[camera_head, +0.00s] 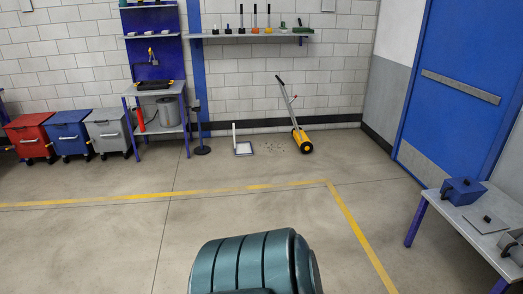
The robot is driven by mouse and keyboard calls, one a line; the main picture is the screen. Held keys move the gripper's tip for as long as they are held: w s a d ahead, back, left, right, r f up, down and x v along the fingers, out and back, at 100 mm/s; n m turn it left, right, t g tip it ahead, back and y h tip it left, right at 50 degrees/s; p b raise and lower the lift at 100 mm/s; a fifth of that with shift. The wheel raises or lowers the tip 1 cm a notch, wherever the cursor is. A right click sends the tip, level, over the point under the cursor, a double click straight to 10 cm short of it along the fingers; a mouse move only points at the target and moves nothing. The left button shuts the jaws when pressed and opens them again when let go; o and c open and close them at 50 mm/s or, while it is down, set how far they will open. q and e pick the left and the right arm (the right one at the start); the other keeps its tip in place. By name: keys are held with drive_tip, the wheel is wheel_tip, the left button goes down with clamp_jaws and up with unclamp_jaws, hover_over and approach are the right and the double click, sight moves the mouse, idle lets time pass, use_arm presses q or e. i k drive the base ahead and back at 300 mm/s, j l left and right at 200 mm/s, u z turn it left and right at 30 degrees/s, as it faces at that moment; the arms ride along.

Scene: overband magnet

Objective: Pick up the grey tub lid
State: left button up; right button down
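The grey tub lid (480,226) looks like a flat grey plate with a small dark knob on top. It lies on the grey-topped table (450,213) at the right. A grey tub (515,243) stands nearer to me on the same table, cut off by the right picture edge. Neither of my grippers is in view.
The floor between me and the back wall is open, with yellow lines (250,187). A yellow-wheeled push tool (301,140) leans at the wall by a white-framed tray (244,148). Red, blue and grey wheeled bins (68,136) stand left. A blue door (455,95) is at right.

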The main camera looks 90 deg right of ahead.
sight(486, 221)
drive_tip(key=k+l+z, duration=0.1)
drive_tip(key=z, duration=1.5)
drive_tip(key=j+z, duration=0.1)
drive_tip(key=z, duration=0.85)
drive_tip(key=j+z, duration=0.1)
drive_tip(key=z, duration=0.85)
drive_tip(key=k+j+z, duration=0.1)
drive_tip(key=z, duration=0.85)
drive_tip(key=k, duration=0.05)
